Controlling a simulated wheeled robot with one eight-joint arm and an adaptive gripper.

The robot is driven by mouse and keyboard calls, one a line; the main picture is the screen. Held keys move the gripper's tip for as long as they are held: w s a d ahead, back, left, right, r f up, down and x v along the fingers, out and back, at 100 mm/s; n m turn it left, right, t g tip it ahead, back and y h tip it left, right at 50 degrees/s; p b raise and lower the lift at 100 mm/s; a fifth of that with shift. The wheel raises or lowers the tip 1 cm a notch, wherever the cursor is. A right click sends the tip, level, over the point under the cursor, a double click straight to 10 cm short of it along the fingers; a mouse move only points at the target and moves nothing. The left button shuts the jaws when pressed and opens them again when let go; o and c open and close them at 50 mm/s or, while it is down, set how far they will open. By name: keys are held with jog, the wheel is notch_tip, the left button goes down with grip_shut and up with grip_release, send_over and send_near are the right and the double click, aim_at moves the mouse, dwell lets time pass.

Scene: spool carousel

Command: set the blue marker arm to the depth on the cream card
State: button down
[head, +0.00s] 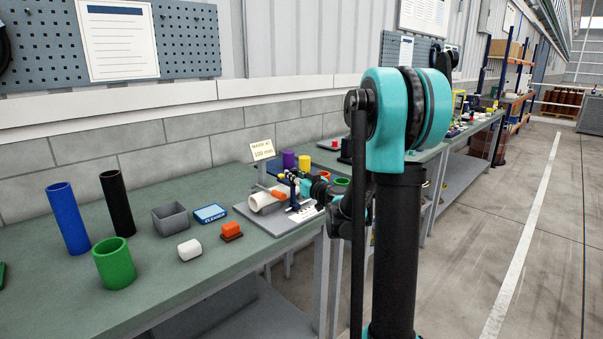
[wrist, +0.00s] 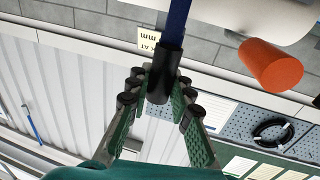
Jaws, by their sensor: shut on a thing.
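The cream card (head: 262,150) stands upright behind the fixture; it seems to read "MARK AT 100 mm", though the digits are small. It also shows in the wrist view (wrist: 150,41), cut short. The blue marker arm (wrist: 178,22) has a black grip end (wrist: 165,72) that lies between the fingers of my gripper (wrist: 160,92). My gripper is shut on this grip. In the head view the blue arm (head: 292,187) stands beside a white tube (head: 266,201) with an orange end piece (wrist: 270,65). My gripper is small and partly hidden there; the marker's setting is not readable.
The fixture's grey base plate (head: 262,222) sits near the bench's front edge.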

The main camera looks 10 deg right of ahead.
jog(key=shift+s+a, duration=0.5)
jog(key=shift+a, duration=0.2)
jog(key=c, duration=1.3)
grip_release()
jog(key=v, duration=1.2)
